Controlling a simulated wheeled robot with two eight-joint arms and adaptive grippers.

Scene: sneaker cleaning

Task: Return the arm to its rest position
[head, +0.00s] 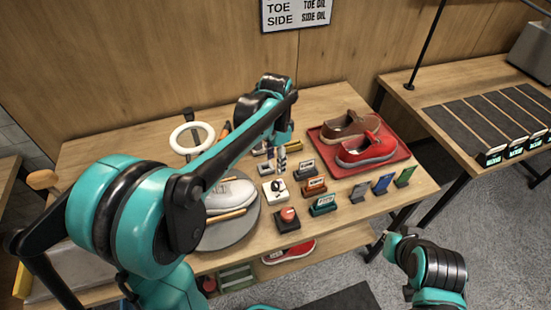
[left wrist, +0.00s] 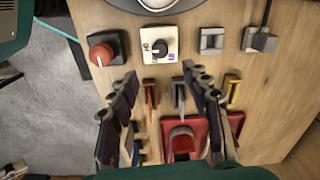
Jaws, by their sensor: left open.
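My left arm reaches in from the left over the workbench (head: 105,130). Its gripper (head: 281,165) points down above the middle of the bench, near a white box with a black knob (head: 274,190). In the left wrist view, the fingers of the left gripper (left wrist: 160,78) are spread apart with nothing between them. The white knob box (left wrist: 159,46) lies just beyond the fingertips there.
A red tray (head: 322,165) with shoes (head: 367,149) stands at the right of the bench. A white ring lamp (head: 192,138) stands behind.

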